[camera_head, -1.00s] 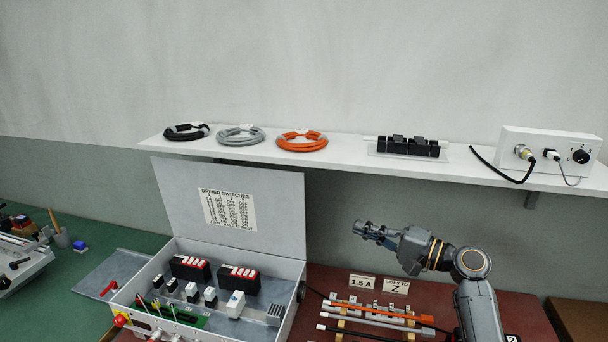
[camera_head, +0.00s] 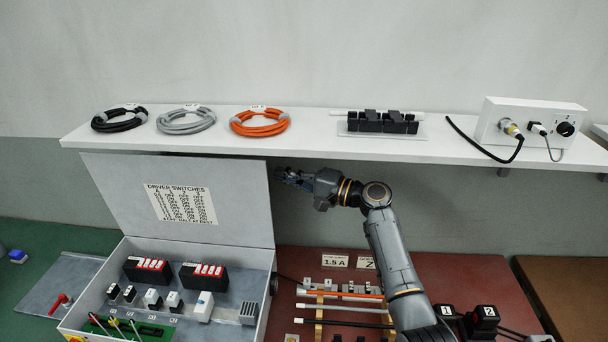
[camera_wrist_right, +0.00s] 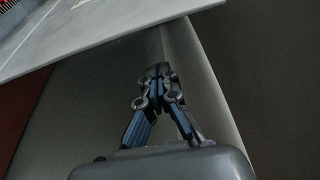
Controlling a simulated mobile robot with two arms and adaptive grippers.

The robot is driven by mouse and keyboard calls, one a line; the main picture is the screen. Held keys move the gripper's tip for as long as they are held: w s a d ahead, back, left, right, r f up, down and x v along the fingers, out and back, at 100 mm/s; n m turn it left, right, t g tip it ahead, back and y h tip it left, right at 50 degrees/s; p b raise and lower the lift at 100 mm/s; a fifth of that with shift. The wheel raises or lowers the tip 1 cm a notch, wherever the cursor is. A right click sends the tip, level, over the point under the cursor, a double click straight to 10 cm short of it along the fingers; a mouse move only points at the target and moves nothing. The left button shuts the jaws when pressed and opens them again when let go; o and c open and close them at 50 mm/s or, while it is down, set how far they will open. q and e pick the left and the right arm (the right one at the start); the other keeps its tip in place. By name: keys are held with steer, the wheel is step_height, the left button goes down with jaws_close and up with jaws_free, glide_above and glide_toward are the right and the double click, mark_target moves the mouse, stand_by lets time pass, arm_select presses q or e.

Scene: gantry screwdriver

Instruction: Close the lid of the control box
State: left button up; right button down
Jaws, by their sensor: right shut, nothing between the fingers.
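The control box (camera_head: 263,308) is a grey open box at the lower left of the head view, with modules and switches inside. Its lid (camera_head: 125,195) stands up at the back, tilted backward, with a printed switch table (camera_head: 182,204) on its inner face. My right gripper (camera_head: 284,176) is shut and empty at the lid's upper right corner, just under the shelf. In the right wrist view the shut fingers (camera_wrist_right: 157,82) are below the lid's edge (camera_wrist_right: 110,32); whether they touch it I cannot tell. My left gripper is not in view.
A white wall shelf (camera_head: 300,144) runs just above the lid and my right gripper. It carries cable coils (camera_head: 260,122), a black terminal block (camera_head: 383,122) and a white control unit (camera_head: 530,125). Rods (camera_head: 345,308) lie on the red-brown bench right of the box.

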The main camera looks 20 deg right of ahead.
arm_select(q)
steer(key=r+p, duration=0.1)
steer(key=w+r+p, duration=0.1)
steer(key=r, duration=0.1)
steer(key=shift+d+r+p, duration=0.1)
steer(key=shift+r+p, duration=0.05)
steer(key=shift+p, duration=0.25)
arm_select(e)
steer(key=s+a, duration=0.2)
steer(key=shift+s+a+f, duration=0.15)
steer(key=shift+s+a, duration=0.15)
steer(key=shift+s, duration=0.1)
